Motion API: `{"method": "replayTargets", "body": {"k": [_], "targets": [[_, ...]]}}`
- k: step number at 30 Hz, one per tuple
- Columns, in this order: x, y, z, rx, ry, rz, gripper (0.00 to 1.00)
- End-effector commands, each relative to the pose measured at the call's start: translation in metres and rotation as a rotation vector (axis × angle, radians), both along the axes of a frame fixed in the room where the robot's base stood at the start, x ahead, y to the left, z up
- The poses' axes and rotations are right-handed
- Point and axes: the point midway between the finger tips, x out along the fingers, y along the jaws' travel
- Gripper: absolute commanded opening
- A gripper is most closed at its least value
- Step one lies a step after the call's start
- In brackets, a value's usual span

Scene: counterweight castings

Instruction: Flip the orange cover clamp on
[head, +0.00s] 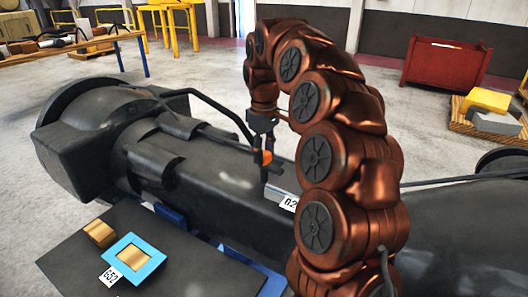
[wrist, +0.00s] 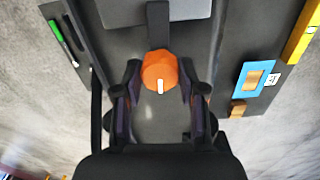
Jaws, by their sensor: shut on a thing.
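The orange cover clamp (wrist: 159,72) is a rounded, faceted knob with a short white mark on its lower edge in the wrist view. In the head view it shows as a small orange patch (head: 264,158) on top of the long dark casting (head: 225,172). My gripper (wrist: 160,75) has one finger at each side of the clamp and is shut on it. In the head view my gripper (head: 264,148) points down at the casting. A grey plate (wrist: 155,10) lies just beyond the clamp in the wrist view.
A dark side board (head: 185,270) carries a light-blue square frame (head: 152,262) with a gold centre, and a gold block (head: 99,233). A green-handled tool (wrist: 56,30) lies on the opposite side. A red bin (head: 445,62) stands far off on open floor.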

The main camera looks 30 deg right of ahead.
Motion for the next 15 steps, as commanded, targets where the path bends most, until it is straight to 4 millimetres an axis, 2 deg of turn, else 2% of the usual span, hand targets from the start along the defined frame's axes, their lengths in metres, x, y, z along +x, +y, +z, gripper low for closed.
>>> {"method": "replayTargets", "body": {"k": [15], "targets": [[0.0002, 0.0007, 0.0003, 0.001, -0.001, 0.089, 0.06]]}}
